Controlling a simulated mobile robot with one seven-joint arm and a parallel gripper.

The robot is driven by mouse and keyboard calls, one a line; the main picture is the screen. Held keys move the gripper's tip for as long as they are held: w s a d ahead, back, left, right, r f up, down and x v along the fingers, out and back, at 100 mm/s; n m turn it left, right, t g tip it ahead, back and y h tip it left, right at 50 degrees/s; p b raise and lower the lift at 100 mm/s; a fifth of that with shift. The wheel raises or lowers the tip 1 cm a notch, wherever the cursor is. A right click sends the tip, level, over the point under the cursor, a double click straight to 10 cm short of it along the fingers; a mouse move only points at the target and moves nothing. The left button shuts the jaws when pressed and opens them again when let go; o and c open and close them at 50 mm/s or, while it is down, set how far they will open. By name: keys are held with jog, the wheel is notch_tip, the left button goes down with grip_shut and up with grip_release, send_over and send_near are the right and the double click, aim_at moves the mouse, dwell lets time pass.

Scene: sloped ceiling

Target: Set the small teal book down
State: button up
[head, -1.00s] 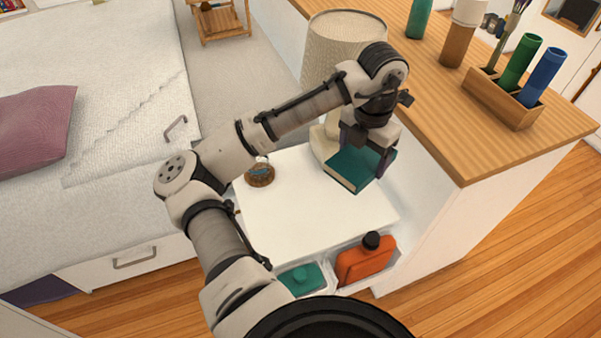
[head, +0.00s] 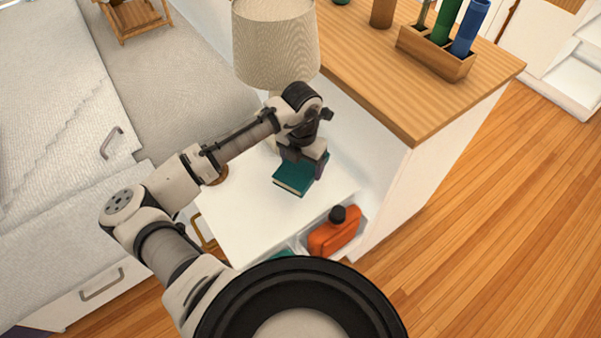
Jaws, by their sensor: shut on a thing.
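The small teal book (head: 294,180) is in my gripper (head: 302,169), at the back right of the white tabletop (head: 245,222), close to the lamp. My gripper points down and its fingers are shut on the book. The book looks flat and level, at or just above the tabletop; I cannot tell whether it touches. My gripper covers the book's far part.
A lamp (head: 275,45) stands behind my gripper. A wooden counter (head: 420,95) with a pen holder (head: 436,55) rises at the right. An orange bottle (head: 334,232) sits in the compartment below the tabletop. The tabletop's front part is clear.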

aim_at(301, 164)
jog(key=shift+f, duration=2.75)
jog(key=shift+f, duration=0.15)
jog(key=o, duration=1.1)
jog(key=shift+c, duration=0.2)
notch_tip(301, 164, up, 12)
jog(key=shift+r, duration=0.2)
